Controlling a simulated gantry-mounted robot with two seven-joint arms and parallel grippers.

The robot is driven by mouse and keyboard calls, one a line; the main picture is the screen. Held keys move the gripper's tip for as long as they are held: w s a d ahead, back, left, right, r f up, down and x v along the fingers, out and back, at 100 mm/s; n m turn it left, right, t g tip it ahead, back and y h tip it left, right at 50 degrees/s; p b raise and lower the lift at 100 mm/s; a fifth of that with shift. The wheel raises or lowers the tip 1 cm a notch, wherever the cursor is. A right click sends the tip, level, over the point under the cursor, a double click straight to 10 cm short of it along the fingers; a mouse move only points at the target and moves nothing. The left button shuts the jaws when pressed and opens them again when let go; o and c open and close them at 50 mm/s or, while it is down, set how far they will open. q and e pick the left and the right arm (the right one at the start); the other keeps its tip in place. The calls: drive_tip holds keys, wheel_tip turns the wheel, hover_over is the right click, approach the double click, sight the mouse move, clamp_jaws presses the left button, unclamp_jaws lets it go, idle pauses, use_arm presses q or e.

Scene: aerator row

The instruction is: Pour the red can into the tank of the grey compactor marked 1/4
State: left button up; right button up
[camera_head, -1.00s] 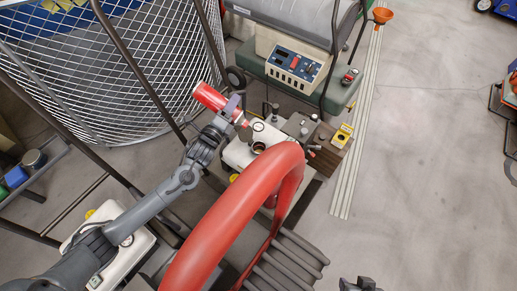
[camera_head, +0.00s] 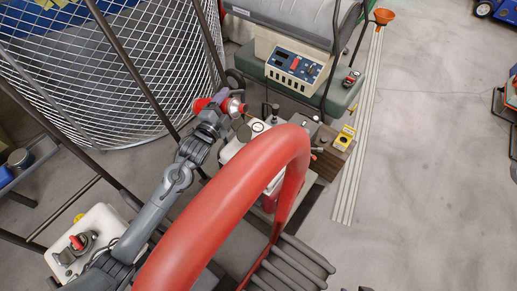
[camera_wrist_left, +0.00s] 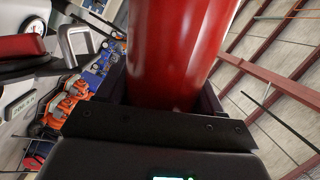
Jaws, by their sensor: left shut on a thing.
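My left gripper (camera_head: 222,110) is shut on the red can (camera_head: 203,104) and holds it in the air above the white-topped machine. The can is tilted, with its pale end (camera_head: 235,107) to the right. In the left wrist view the red can (camera_wrist_left: 178,50) fills the top middle. The machine's white body (camera_head: 233,149) shows with a round gauge (camera_head: 258,127). Its tank opening is hidden behind the large red curved tube. I cannot read a 1/4 mark. No liquid stream is visible. My right gripper is not clearly in view.
The red curved tube (camera_head: 222,190) arches close to the left arm. A wire-mesh bin (camera_head: 110,80) stands behind left, and a green-based machine with a control panel (camera_head: 294,66) behind right. Another white unit (camera_head: 95,232) is lower left. The right floor is mostly clear.

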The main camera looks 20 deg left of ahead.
use_arm(q)
drive_tip(key=n+p, duration=0.1)
drive_tip(key=d+r+n+p, duration=0.1)
drive_tip(key=p, duration=0.1)
drive_tip(key=shift+r+n, duration=0.15)
drive_tip(key=shift+n, duration=0.25)
drive_tip(key=r+n+p, duration=0.1)
drive_tip(key=r+p, duration=0.1)
drive_tip(key=p, duration=0.1)
drive_tip(key=d+r+n+p, duration=0.1)
drive_tip(key=p, duration=0.2)
drive_tip(key=d+r+n+p, duration=0.1)
drive_tip(key=r+p, duration=0.1)
drive_tip(key=p, duration=0.1)
drive_tip(key=shift+r+n, duration=0.35)
drive_tip(key=shift+n, duration=0.05)
drive_tip(key=n+p, duration=0.1)
drive_tip(key=p, duration=0.1)
drive_tip(key=r+n+p, duration=0.1)
drive_tip(key=n+p, duration=0.1)
drive_tip(key=shift+a+r+h, duration=0.15)
drive_tip(key=shift+h, duration=0.15)
drive_tip(key=shift+n+p, duration=0.65)
drive_tip(key=shift+n, duration=0.15)
drive_tip(key=shift+f+n+p, duration=0.35)
drive_tip(key=shift+n, duration=0.45)
use_arm(e)
wheel_tip(320, 180, up, 20)
